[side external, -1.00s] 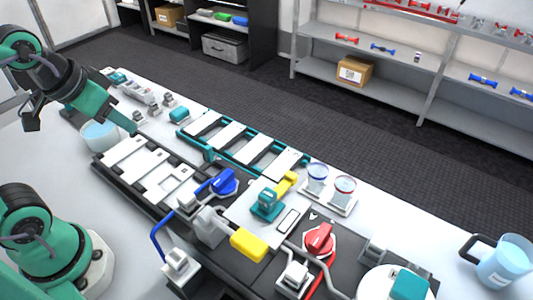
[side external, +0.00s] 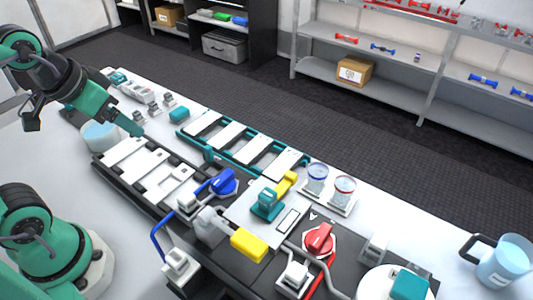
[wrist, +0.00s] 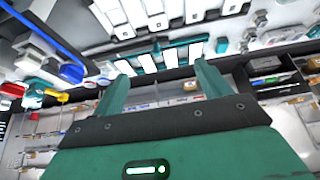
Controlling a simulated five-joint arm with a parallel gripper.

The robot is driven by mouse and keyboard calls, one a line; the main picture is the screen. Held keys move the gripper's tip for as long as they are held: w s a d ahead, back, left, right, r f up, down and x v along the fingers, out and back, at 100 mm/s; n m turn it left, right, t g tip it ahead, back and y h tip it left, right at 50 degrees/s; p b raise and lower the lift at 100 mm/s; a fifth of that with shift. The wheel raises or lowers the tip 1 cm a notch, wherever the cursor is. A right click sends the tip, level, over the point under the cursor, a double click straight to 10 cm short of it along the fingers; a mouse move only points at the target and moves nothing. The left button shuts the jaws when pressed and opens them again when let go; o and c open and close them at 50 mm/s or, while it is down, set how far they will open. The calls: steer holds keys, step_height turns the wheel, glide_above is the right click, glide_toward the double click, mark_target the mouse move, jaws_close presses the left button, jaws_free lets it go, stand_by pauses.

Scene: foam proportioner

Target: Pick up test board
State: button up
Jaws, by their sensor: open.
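Flat white boards lie in two racks; I cannot tell which one is the test board. A dark rack (side external: 104,166) nearest my arm holds several white boards (side external: 144,162). A teal rack (side external: 208,154) behind it holds several more white boards (side external: 229,134). My gripper (side external: 136,129) is above the far left end of the dark rack, with nothing held. In the wrist view my gripper (wrist: 162,72) is open, its two teal fingers apart. The teal rack (wrist: 152,44) shows beyond the fingertips, and the dark rack's boards (wrist: 157,10) are at the top.
A round container (side external: 100,136) stands close to my gripper. A blue-handled valve (side external: 224,182), a yellow handle (side external: 248,244), a red valve (side external: 320,238) and pipes rise to the right of the dark rack. Two cups (side external: 317,177) stand right of the teal rack.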

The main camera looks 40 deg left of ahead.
steer(key=shift+w, duration=0.1)
steer(key=g, duration=0.6)
glide_above(251, 150)
step_height(251, 150, down, 15)
steer(key=shift+d+f, duration=0.15)
steer(key=shift+f, duration=3.9)
steer(key=c, duration=1.1)
